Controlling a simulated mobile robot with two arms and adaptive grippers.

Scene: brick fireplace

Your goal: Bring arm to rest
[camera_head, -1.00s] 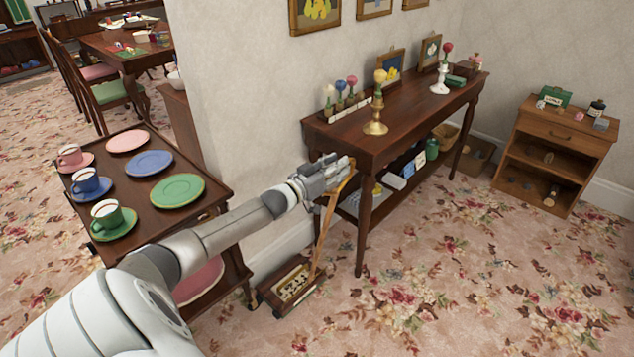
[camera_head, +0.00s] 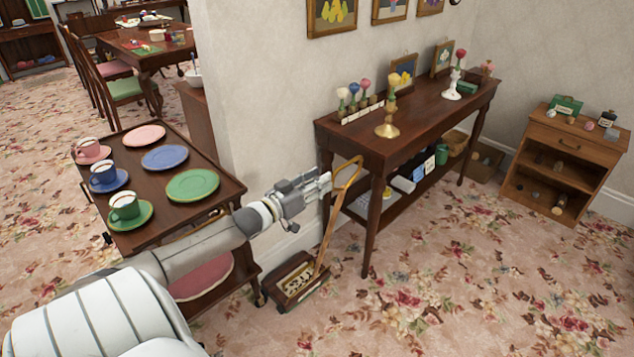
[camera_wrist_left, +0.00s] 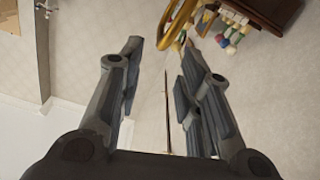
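My left arm comes in from the lower left of the head view. Its gripper (camera_head: 326,181) is beside the near left leg of the dark console table (camera_head: 420,120), close to the looped wooden handle (camera_head: 350,165) of a small box (camera_head: 297,282) on the floor. In the left wrist view the two fingers (camera_wrist_left: 160,85) are apart with nothing between them. The handle's loop (camera_wrist_left: 182,18) shows beyond the fingertips there, apart from them. My right gripper is in neither view.
A dark tea cart (camera_head: 170,215) with cups and plates stands left, close to my arm. The console bears candlesticks and egg-like ornaments. A small wooden cabinet (camera_head: 570,140) stands at the right. The flowered carpet (camera_head: 470,270) is clear at lower right.

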